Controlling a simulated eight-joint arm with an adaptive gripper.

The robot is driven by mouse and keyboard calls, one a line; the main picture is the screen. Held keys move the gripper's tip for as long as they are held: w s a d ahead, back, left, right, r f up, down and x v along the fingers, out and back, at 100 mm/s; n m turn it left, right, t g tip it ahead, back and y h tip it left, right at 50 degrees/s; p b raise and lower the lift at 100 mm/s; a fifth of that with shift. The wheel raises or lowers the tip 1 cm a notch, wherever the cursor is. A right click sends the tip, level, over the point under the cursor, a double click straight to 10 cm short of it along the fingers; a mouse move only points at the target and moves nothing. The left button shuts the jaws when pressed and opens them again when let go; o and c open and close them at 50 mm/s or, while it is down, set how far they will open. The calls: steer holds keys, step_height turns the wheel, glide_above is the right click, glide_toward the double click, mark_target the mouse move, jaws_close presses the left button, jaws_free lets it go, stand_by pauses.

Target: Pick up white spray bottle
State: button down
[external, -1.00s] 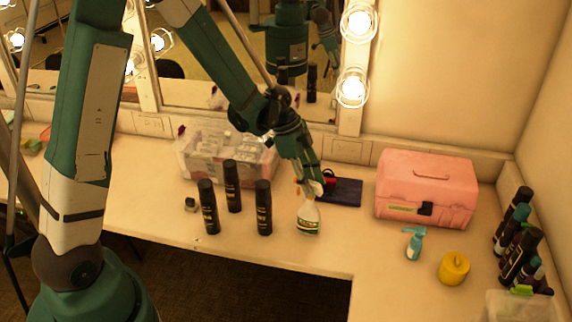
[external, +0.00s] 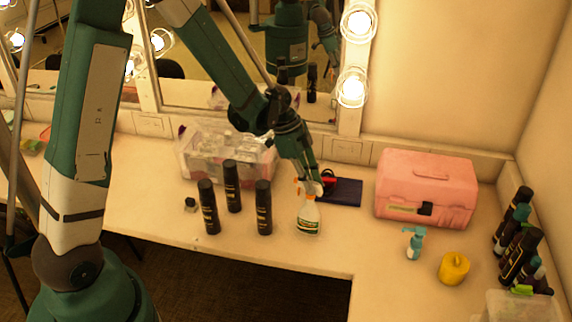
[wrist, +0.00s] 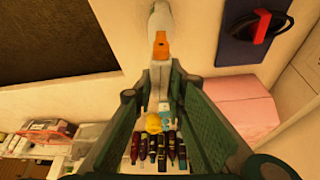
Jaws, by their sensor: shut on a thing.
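The white spray bottle (external: 308,219), with a greenish label and an orange nozzle, stands upright near the front edge of the counter in the external view. My gripper (external: 308,187) reaches down onto its top from above. In the wrist view, the white spray bottle (wrist: 160,19) shows at the top centre with its orange nozzle towards me. My gripper (wrist: 161,66) is shut on the bottle's upper part there. The fingers partly hide the bottle's head in the external view, so the exact contact is hard to see.
Several black bottles (external: 263,208) stand close to the left. A clear bin (external: 228,164) and a dark blue pad (external: 345,191) lie behind. A pink case (external: 425,188), teal bottle (external: 414,244) and yellow jar (external: 454,268) are to the right. The counter's front edge is near.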

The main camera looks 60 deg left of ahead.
steer(key=shift+r, duration=0.15)
steer(key=shift+r, duration=4.85)
